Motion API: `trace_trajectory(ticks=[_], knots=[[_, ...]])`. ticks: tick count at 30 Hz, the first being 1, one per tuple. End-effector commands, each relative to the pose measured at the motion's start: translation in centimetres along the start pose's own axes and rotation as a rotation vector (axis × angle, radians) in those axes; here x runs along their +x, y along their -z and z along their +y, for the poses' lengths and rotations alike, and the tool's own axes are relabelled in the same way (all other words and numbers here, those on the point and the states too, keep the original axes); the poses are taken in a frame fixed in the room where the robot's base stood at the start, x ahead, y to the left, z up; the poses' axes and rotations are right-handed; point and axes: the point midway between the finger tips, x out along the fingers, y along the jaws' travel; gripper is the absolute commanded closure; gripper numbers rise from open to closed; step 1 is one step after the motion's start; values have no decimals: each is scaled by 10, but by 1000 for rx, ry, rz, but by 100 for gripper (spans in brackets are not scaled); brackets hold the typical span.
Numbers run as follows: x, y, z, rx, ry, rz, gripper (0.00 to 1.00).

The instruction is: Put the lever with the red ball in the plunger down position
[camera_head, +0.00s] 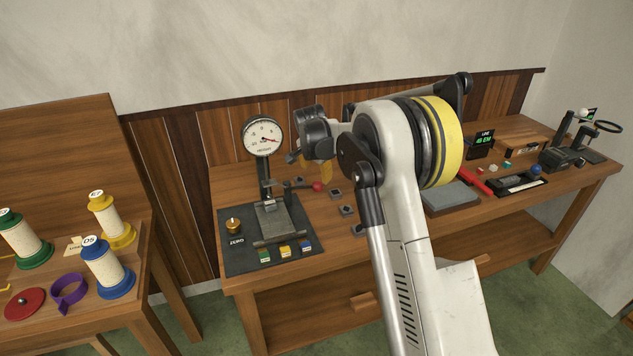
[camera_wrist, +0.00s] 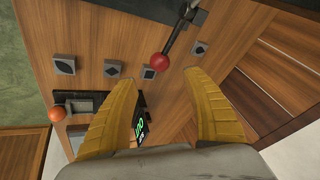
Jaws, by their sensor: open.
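The lever with the red ball (camera_head: 318,187) sticks out to the right from the dial gauge stand (camera_head: 264,190). The rod looks roughly level in the head view. In the wrist view the red ball (camera_wrist: 159,62) lies just beyond the fingertips, about midway between them, with the rod running up and right from it. My gripper (camera_head: 326,172) is above and close to the ball. Its yellow fingers (camera_wrist: 160,80) are spread with nothing between them. I cannot tell the exact gap to the ball. The plunger tip under the gauge is too small to make out.
The stand's dark base (camera_head: 230,262) carries a brass knob (camera_head: 233,226) and several coloured blocks in front. Small grey tiles (camera_head: 347,210) lie on the table right of the lever. Thread spools (camera_head: 107,266) stand on another table at left. A grey slab (camera_head: 450,198) lies right of my arm.

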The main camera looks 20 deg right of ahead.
Motion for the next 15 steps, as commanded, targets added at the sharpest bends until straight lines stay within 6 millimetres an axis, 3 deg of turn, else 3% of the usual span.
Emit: trace_trajectory(ticks=[15], knots=[[90, 0, 1, 3, 0, 0, 42]])
